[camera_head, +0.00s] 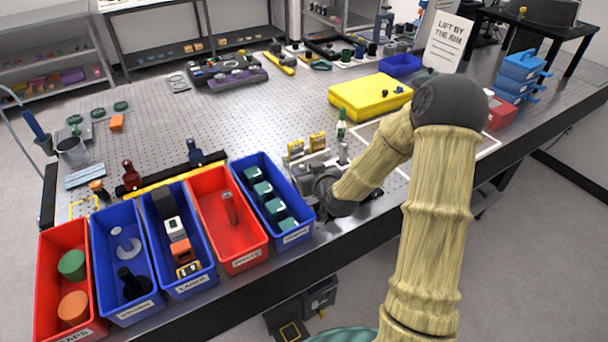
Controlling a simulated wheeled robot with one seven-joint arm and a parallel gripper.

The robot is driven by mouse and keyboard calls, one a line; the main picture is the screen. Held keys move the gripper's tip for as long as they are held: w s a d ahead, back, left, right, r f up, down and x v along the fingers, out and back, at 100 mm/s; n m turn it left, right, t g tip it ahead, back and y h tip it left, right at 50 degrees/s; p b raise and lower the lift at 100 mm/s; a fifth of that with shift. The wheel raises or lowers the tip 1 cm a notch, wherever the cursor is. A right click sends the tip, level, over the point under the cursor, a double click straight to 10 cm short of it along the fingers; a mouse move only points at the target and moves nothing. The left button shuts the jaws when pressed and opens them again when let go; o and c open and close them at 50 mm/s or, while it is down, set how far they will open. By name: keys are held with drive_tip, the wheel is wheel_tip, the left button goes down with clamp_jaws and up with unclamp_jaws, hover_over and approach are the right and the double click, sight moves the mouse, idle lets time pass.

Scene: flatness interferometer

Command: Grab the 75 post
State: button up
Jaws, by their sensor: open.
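A slim silvery post (229,208) stands or leans in the red bin labelled posts at the front edge of the table. Another small metal post (343,153) stands upright on the table just behind my gripper. I cannot read a 75 on either one. My gripper (312,172) is open, low over the table to the right of the blue bin of green-topped pieces. My wrist partly hides its fingers, and I see nothing held between them.
Blue bins (148,290) and a red caps bin (47,310) line the front left edge. A yellow case (365,98) lies farther back. The perforated tabletop at centre left is mostly clear.

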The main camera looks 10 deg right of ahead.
sight(302, 165)
drive_tip(key=shift+p+x, duration=0.85)
drive_tip(key=shift+x, duration=1.75)
drive_tip(key=shift+r, duration=0.1)
drive_tip(key=shift+c, duration=0.2)
clamp_jaws()
